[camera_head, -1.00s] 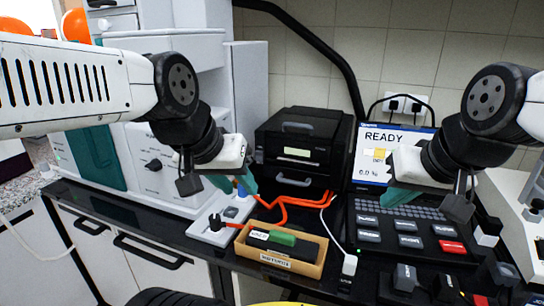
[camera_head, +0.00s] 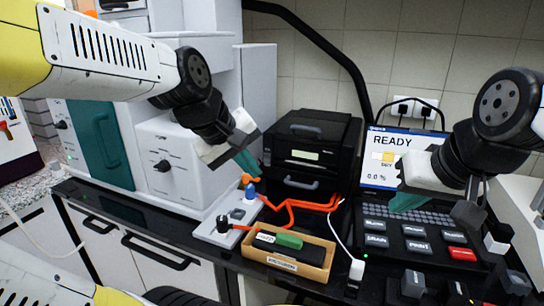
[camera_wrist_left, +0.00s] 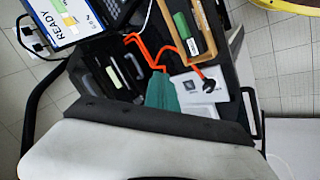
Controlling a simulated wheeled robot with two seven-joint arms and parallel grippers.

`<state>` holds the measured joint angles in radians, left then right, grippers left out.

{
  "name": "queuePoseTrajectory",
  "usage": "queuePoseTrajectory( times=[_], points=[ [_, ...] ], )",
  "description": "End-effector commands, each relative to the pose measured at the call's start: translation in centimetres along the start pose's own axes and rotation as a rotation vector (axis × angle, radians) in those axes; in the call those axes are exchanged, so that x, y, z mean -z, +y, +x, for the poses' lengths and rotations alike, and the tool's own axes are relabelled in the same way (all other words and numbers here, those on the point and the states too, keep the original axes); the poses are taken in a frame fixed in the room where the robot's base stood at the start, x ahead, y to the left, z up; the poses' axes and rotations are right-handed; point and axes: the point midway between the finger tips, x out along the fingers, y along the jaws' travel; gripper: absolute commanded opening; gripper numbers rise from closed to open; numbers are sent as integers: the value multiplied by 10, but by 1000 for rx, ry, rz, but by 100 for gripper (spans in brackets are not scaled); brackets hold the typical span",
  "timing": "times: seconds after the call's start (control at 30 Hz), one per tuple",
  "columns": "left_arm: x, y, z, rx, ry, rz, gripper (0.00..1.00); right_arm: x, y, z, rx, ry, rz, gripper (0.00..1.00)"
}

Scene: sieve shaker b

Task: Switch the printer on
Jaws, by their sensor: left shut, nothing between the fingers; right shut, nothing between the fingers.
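My right gripper (camera_head: 407,201) is shut and empty, above the keypad in front of the monitor.
A wooden tray (camera_head: 283,262) holds a green-and-black item. A monitor (camera_head: 388,155) reads READY above a keypad (camera_head: 410,232). White cabinets stand at the left.

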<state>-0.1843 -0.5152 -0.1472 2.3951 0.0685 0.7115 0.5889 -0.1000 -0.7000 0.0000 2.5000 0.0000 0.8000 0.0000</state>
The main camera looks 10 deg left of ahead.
Motion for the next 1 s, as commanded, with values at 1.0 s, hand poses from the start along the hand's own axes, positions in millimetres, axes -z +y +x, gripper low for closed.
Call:
queuePoseTrajectory(
  times=[1.0],
  points=[
    [178,15,131,-108,161,-2208,0,0,0,0,0,0,0,0]
  ],
)
